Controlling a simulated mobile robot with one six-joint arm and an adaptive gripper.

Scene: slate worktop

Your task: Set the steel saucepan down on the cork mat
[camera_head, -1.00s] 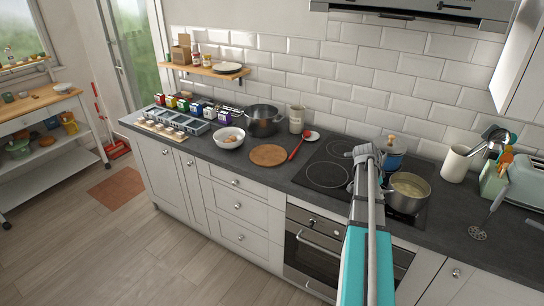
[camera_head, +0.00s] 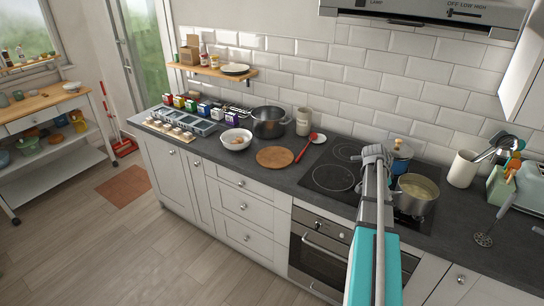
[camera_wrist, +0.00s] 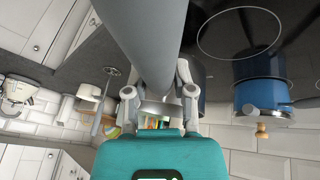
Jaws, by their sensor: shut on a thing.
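The steel saucepan (camera_head: 414,207) with pale contents is upright over the right side of the hob. Whether its base touches the hob is hidden. My gripper (camera_head: 375,156) is just left of the saucepan and shut, apparently on its handle; the arm hides the grip in the head view. In the wrist view my gripper (camera_wrist: 158,98) shows its fingers around a grey bar that blocks much of the picture, and the saucepan is hard to make out there. The round brown cork mat (camera_head: 275,157) lies flat and bare on the worktop, left of the hob.
A blue lidded pot (camera_head: 400,158) stands close behind my gripper. The black hob (camera_head: 325,178), a red spoon (camera_head: 306,146) and a cream canister (camera_head: 304,121) lie towards the mat. A dark pot (camera_head: 268,124) and white bowl (camera_head: 236,139) stand behind and left of the mat.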

